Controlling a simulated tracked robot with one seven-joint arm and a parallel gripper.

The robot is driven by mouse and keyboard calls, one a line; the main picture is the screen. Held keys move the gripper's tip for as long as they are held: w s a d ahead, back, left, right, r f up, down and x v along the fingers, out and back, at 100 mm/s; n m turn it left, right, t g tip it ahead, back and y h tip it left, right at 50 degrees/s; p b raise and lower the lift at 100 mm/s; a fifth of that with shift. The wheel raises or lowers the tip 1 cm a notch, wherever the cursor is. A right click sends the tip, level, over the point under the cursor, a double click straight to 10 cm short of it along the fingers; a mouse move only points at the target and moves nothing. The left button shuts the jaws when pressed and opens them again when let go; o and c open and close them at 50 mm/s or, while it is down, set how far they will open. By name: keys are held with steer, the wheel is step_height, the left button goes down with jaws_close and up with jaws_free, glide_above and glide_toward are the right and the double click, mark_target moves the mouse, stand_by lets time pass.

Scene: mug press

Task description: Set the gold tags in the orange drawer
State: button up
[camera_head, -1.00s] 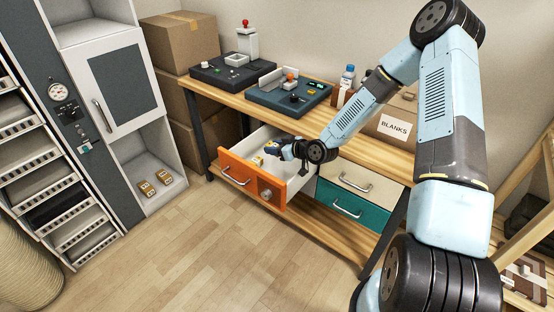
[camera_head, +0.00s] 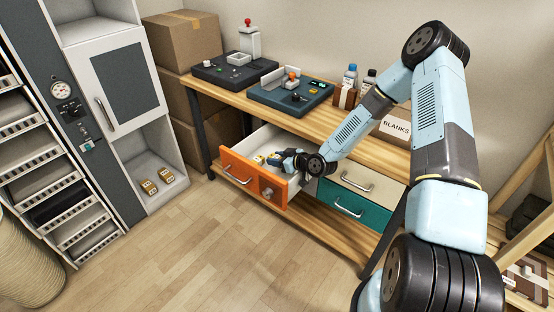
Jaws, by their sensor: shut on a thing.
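The orange drawer (camera_head: 238,172) is pulled out from the workbench, and its white inside shows. My gripper (camera_head: 274,160) reaches down into it from the right and is shut on a gold tag, which is mostly hidden by the fingers. A small gold-and-white tag (camera_head: 259,158) shows in the drawer just left of my gripper. Two more gold tags, a near one (camera_head: 150,187) and a far one (camera_head: 166,175), lie on the bottom shelf of the grey cabinet at the left.
The drawer's front has a handle and a round knob (camera_head: 268,192). A cream drawer (camera_head: 358,181) and a teal drawer (camera_head: 347,208) are shut beside it. Dark press units (camera_head: 290,93), bottles (camera_head: 348,85) and a BLANKS box (camera_head: 396,128) stand on the bench above. The wooden floor in front is clear.

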steer(key=shift+s+f, duration=0.1)
steer(key=shift+f, duration=0.25)
steer(key=shift+s+d+f, duration=0.15)
steer(key=shift+s+f, duration=0.05)
steer(key=shift+f, duration=0.1)
steer(key=o, duration=1.1)
steer(key=shift+s+f, duration=0.1)
steer(key=shift+r, duration=0.5)
steer(key=v, duration=1.1)
steer(key=shift+d+r, duration=0.15)
steer(key=shift+r, duration=0.4)
steer(key=shift+d, duration=0.1)
